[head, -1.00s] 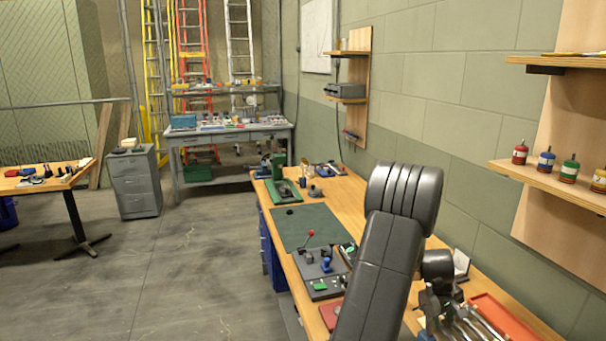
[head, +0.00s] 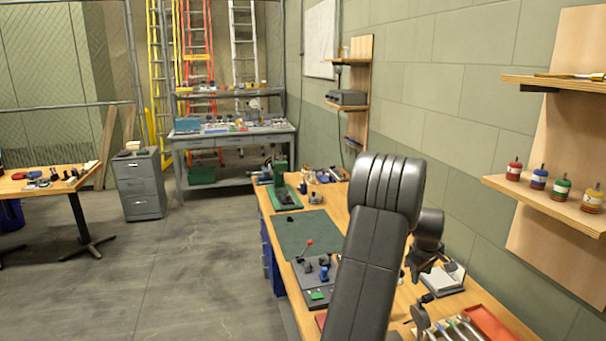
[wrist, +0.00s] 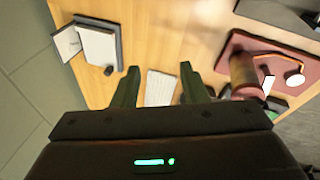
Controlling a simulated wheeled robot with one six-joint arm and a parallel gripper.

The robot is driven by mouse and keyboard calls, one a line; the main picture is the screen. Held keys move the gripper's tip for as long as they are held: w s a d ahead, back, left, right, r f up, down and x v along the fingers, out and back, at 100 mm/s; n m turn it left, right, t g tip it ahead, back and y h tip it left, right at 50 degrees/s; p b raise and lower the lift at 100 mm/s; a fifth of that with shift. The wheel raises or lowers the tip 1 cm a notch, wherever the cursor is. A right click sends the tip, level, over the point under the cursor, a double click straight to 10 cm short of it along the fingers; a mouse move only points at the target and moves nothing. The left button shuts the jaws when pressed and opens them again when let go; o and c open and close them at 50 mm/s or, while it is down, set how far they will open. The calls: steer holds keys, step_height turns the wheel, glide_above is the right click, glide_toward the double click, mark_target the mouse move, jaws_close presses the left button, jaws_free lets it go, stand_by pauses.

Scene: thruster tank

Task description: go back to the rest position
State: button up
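My gripper (wrist: 160,68) shows in the wrist view with its two dark green fingers spread apart and nothing held between them. It hangs over the wooden workbench (wrist: 150,20), with a small white ribbed item (wrist: 160,88) on the bench seen between the fingers. In the head view my folded arm stands over the workbench (head: 335,190), and its dark wrist is just right of the big grey link. The fingers are hard to make out there.
A white pad on a dark base (head: 442,279) and a red tray (head: 490,322) with tools beside it lie on the bench. A green mat (head: 307,234) lies farther back. A wall shelf (head: 550,205) holds several small bottles at right.

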steer(key=w+a+r+n+t+y, duration=0.1)
steer(key=w+a+r+t, duration=0.1)
steer(key=w+a+r, duration=0.3)
steer(key=w+a+f+m+t, duration=0.1)
steer(key=w+a+m+t, duration=0.1)
steer(key=a, duration=0.9)
steer(key=w+a+m+t+b, duration=0.1)
steer(key=w+a+m+t, duration=0.1)
steer(key=a, duration=0.9)
steer(key=shift+w+a+f+m+t+y, duration=0.3)
steer(key=shift+a+f+m+t, duration=0.1)
steer(key=shift+t, duration=0.5)
